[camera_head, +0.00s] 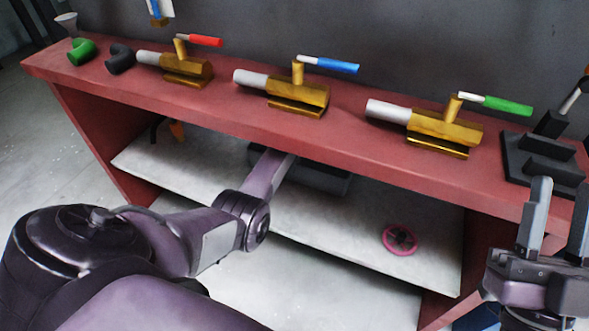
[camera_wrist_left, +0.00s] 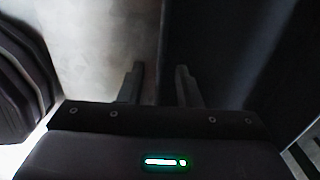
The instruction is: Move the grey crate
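The grey crate (camera_head: 322,180) is on the white shelf under the red bench, and the bench top hides most of it. My left arm reaches in under the bench beside the crate's left end, and its fingertips are hidden in the head view. In the left wrist view my left gripper (camera_wrist_left: 160,85) has its fingers apart. A dark surface (camera_wrist_left: 215,50), seemingly the crate, lies under the right finger, and its edge runs up between the fingers. I cannot tell whether they touch it. My right gripper (camera_head: 557,215) is open and empty at the right.
The red bench top (camera_head: 345,155) overhangs the white shelf (camera_head: 335,228). A pink handwheel (camera_head: 400,240) lies on the shelf right of the crate. Brass valves with red, blue and green handles (camera_head: 495,103) stand on the bench top. A black fixture (camera_head: 545,160) is near my right gripper.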

